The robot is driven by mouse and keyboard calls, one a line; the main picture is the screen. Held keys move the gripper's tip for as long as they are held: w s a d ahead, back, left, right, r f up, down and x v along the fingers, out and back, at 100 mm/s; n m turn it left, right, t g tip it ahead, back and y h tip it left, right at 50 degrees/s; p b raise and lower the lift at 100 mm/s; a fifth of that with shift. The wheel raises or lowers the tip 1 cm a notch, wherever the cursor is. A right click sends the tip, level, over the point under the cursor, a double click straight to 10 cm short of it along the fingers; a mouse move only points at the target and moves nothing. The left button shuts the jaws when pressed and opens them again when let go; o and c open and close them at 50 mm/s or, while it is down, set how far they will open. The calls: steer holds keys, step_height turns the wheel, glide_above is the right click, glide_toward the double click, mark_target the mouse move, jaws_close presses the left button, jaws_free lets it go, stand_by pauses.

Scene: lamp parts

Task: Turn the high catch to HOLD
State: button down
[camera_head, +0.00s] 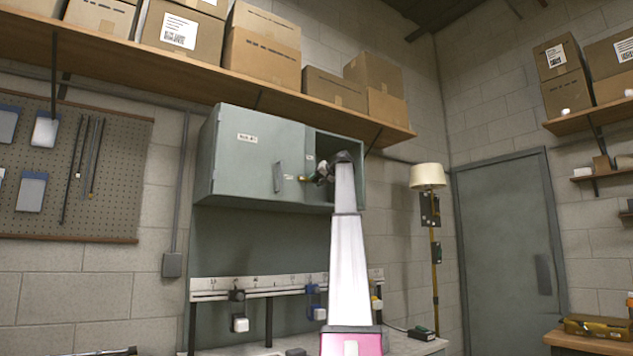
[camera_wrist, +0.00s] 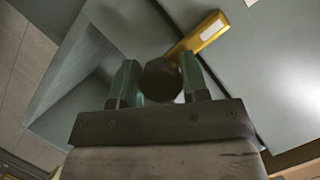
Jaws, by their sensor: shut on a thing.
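The high catch is a brass-yellow lever (camera_wrist: 205,33) with a pale plate on it. It slants up to the right from a dark round knob (camera_wrist: 161,80) in the wrist view. My gripper (camera_wrist: 160,72) has its green fingers on either side of this knob and is shut on it. In the head view my gripper (camera_head: 319,173) is at the front of the grey-green wall cabinet (camera_head: 222,165), beside the open right section. Only a small brass bit (camera_head: 301,178) shows there, left of the fingers. I cannot read any HOLD mark.
The cabinet's left door (camera_head: 245,165) is closed and has a dark handle (camera_head: 278,177). A wooden shelf (camera_head: 210,75) with cardboard boxes hangs just above. A rail (camera_head: 265,285) with clamps runs below. A floor lamp (camera_head: 428,177) stands to the right.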

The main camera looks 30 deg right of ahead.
steer(key=c, duration=0.6)
jaws_free()
steer(key=v, duration=1.1)
steer(key=shift+f, duration=0.1)
